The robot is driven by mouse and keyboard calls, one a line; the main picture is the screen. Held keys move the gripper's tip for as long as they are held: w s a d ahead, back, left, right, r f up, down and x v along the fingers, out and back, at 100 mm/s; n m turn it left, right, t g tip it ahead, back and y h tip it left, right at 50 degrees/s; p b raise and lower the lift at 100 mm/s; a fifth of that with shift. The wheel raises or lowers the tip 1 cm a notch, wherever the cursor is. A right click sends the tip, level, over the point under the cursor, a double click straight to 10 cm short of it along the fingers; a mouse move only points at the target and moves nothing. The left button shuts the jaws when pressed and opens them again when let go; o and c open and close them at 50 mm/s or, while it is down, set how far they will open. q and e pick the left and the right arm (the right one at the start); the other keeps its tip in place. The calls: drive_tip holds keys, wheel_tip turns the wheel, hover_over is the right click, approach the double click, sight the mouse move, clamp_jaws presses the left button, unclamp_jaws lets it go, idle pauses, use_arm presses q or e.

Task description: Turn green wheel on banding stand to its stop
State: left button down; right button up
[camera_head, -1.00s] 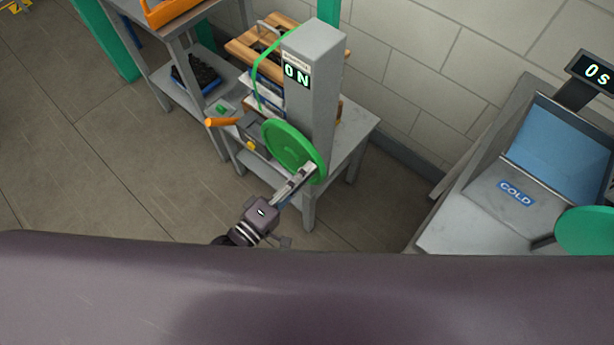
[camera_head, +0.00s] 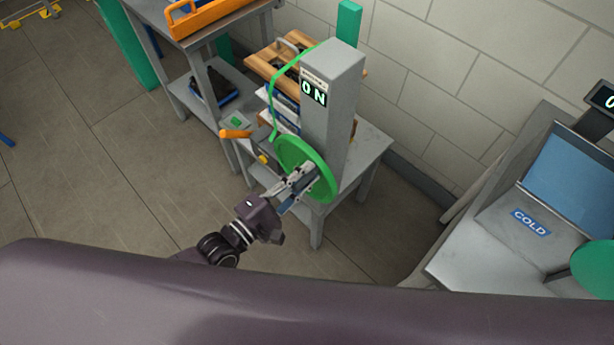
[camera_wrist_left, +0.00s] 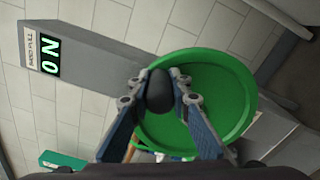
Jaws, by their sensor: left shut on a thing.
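The green wheel (camera_head: 292,150) is mounted on the front of the grey banding stand (camera_head: 329,110), whose display reads ON. My left gripper (camera_head: 304,181) is at the lower part of the wheel's face. In the left wrist view, the gripper (camera_wrist_left: 160,97) has its two fingers on either side of a dark rounded knob (camera_wrist_left: 160,90) and is shut on it. The green wheel (camera_wrist_left: 228,98) lies behind the knob, and the stand (camera_wrist_left: 105,55) runs off to the upper left. My right gripper is out of view.
A green strap (camera_head: 273,95) loops beside the stand, near an orange handle (camera_head: 235,134) and stacked wooden pieces (camera_head: 262,62). A workbench with an orange tray (camera_head: 205,17) stands to the left. A COLD-labelled unit (camera_head: 500,235) stands at right. Floor between is clear.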

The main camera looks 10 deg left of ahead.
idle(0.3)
use_arm(q)
drive_tip(key=c, duration=1.8)
unclamp_jaws()
drive_tip(key=shift+o, duration=0.2)
drive_tip(key=v, duration=1.2)
drive_tip(key=shift+a, duration=0.1)
